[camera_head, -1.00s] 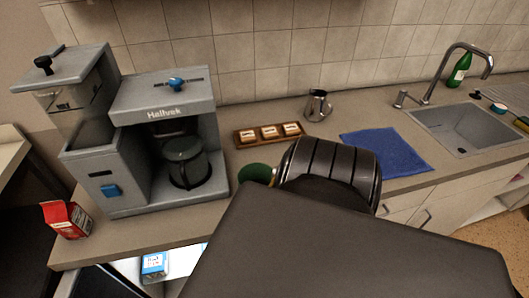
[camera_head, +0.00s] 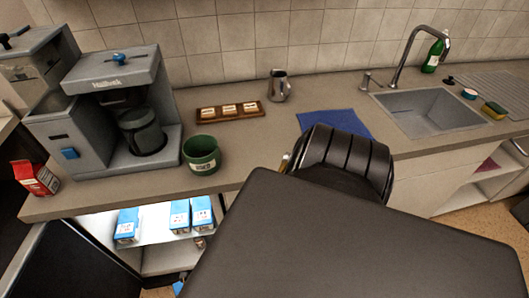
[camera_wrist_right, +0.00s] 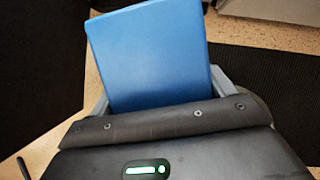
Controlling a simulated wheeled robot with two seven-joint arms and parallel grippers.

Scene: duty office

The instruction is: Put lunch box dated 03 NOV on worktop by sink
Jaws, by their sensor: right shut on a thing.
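In the right wrist view, my right gripper (camera_wrist_right: 160,92) is shut on a flat-faced blue box (camera_wrist_right: 150,50), which sits between its two fingers. No date label shows on the face I see, so I cannot read whether it is the 03 NOV lunch box. In the head view, my dark arm hides the right gripper. The worktop (camera_head: 250,162) runs along the tiled wall. The sink (camera_head: 432,112) is set into it at the right, with a tall tap. My left gripper is not in view.
A blue cloth (camera_head: 330,122) lies left of the sink. A green mug (camera_head: 202,154), a wooden tray (camera_head: 205,117), a metal jug (camera_head: 279,86) and a coffee machine (camera_head: 112,115) stand further left. Blue-and-white cartons (camera_head: 180,216) stand in the lit compartment below. A sponge (camera_head: 494,110) lies right of the sink.

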